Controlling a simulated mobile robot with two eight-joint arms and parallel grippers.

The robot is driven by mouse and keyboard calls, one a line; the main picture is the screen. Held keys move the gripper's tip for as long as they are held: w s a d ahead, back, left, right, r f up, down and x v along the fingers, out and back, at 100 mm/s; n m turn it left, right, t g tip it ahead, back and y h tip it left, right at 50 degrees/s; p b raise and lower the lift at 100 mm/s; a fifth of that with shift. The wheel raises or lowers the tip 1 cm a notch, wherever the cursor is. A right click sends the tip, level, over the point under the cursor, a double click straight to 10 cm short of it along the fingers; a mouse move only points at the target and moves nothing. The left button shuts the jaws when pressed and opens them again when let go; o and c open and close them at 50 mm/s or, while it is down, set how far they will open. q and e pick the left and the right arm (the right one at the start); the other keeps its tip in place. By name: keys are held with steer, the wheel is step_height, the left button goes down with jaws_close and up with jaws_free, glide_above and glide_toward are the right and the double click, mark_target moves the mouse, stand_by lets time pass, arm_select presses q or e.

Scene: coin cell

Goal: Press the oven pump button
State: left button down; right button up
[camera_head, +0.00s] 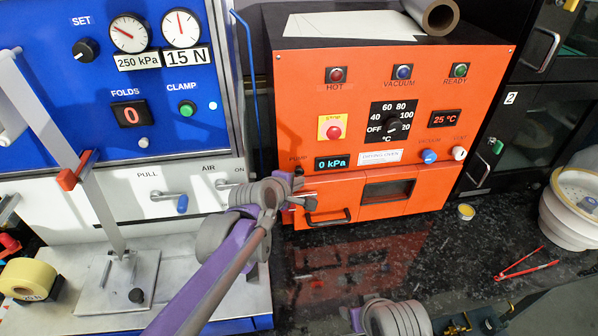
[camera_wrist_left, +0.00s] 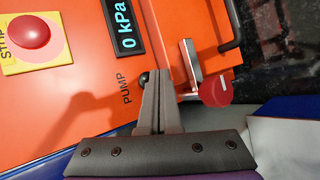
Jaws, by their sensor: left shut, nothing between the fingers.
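The orange drying oven (camera_head: 290,70) stands in the middle of the head view. Its "PUMP" label is at the lower left of the front, left of the 0 kPa display (camera_head: 331,162). In the left wrist view a small dark pump button (camera_wrist_left: 144,78) sits beside that label, partly hidden by my fingertips. My left gripper (camera_head: 298,177) is shut and empty, its fingers at the button in the left wrist view (camera_wrist_left: 156,73). I cannot tell whether they touch it. My right gripper's fingers are not visible.
A metal lever with a red knob (camera_wrist_left: 215,91) is just right of my left fingers. The red stop button (camera_head: 334,132) is above the display. The blue press machine (camera_head: 60,110) stands at left. Red tweezers (camera_head: 526,271) and a white pot (camera_head: 570,215) are at right.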

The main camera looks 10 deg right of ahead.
arm_select(q)
steer(key=shift+w, duration=0.7)
stand_by(0.7)
steer(key=shift+s, duration=1.05)
steer(key=shift+s+b, duration=0.35)
steer(key=shift+s, duration=2.6)
